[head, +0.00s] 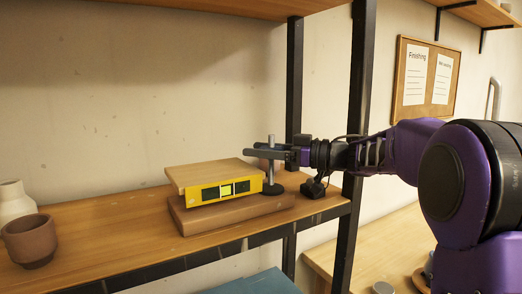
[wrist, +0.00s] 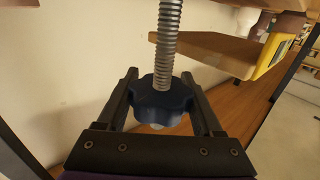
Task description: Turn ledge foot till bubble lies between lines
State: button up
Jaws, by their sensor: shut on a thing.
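The ledge (head: 205,171) is a pale wooden board with a yellow level (head: 255,184) along its front. The level has a bright yellow-green window in the middle; the bubble and lines are too small to read. The ledge foot (head: 271,172) stands at the board's right end, with a grey post and a dark round base. In the wrist view the foot shows as a grey threaded rod (wrist: 168,40) with a dark blue lobed knob (wrist: 161,103). My gripper (wrist: 160,92) is shut on this knob, one finger on each side. It also shows at the foot's upper part in the head view (head: 263,152).
A brown block (head: 190,221) lies under the board on the wooden shelf (head: 110,236). A brown cup (head: 29,243) and a pale vase (head: 13,200) stand at far left. A dark upright post (head: 359,100) stands close to my arm.

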jog(key=shift+r, duration=0.1)
jog(key=o, duration=1.4)
jog(key=shift+c, duration=0.2)
notch_tip(320, 180, up, 10)
jog(key=shift+f, duration=0.1)
